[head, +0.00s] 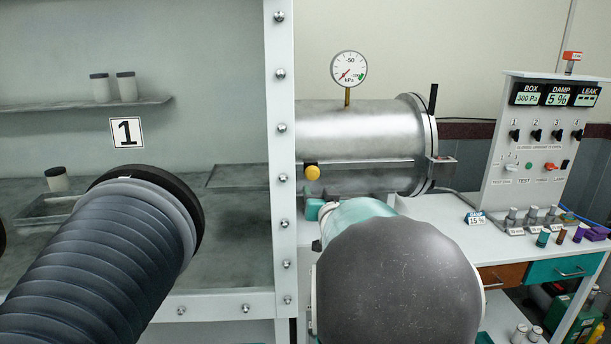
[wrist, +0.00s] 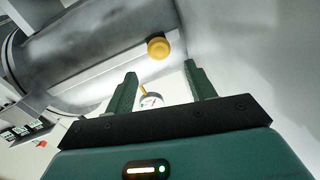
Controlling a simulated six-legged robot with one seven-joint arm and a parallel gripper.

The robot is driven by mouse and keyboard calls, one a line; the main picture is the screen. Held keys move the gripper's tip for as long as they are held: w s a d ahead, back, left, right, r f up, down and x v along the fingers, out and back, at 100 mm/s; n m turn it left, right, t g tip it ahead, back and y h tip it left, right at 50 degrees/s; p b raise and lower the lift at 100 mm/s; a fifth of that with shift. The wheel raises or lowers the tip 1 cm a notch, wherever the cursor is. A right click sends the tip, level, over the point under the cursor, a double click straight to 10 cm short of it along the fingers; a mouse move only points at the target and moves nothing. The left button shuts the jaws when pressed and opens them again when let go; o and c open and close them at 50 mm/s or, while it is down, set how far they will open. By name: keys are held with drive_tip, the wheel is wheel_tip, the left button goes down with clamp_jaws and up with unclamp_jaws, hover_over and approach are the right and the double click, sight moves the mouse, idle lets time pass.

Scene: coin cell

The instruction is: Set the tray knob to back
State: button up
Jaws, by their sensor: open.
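The tray knob is a round yellow knob (head: 313,172) on a pale rail along the metal cylinder's side, at the rail's left end in the head view. In the wrist view the knob (wrist: 158,47) is just beyond my fingertips, roughly centred between them. My gripper (wrist: 160,72) is open, with two green fingers apart and nothing between them. In the head view my arm hides most of the gripper; a small teal part shows just below the knob. I cannot tell the exact gap between fingertips and knob.
The cylinder (head: 355,135) carries a pressure gauge (head: 348,69) on top and a round door flange at right. A glove box with a black ribbed glove (head: 100,255) stands at left. A control panel (head: 537,150) and small bottles stand on the bench at right.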

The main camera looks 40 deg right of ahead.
sight(313, 175)
drive_tip(key=x, duration=0.5)
drive_tip(key=shift+w+f, duration=0.1)
drive_tip(key=shift+f, duration=0.1)
drive_tip(key=shift+d+r, duration=0.7)
drive_tip(key=w, duration=0.1)
drive_tip(key=w+d+f, duration=0.1)
drive_tip(key=w, duration=0.2)
drive_tip(key=shift+w+d+f, duration=0.15)
drive_tip(key=shift+w+d, duration=0.05)
drive_tip(key=shift+w, duration=0.1)
drive_tip(key=shift+s+d+r, duration=0.2)
drive_tip(key=shift+s+r, duration=0.1)
drive_tip(key=shift+r, duration=0.3)
drive_tip(key=shift+w+d+f, duration=0.1)
drive_tip(key=shift+w+f, duration=0.1)
drive_tip(key=shift+w, duration=0.25)
drive_tip(key=shift+w+d+f, duration=0.1)
drive_tip(key=shift+w+f, duration=0.1)
drive_tip(key=shift+w, duration=0.25)
drive_tip(key=shift+s+a+r, duration=0.1)
drive_tip(key=shift+s+r, duration=0.15)
drive_tip(key=shift+s, duration=0.25)
drive_tip(key=shift+w+f, duration=0.2)
drive_tip(key=shift+w, duration=0.2)
drive_tip(key=c, duration=0.4)
drive_tip(key=shift+s+r, duration=0.15)
drive_tip(key=shift+s, duration=0.05)
clamp_jaws()
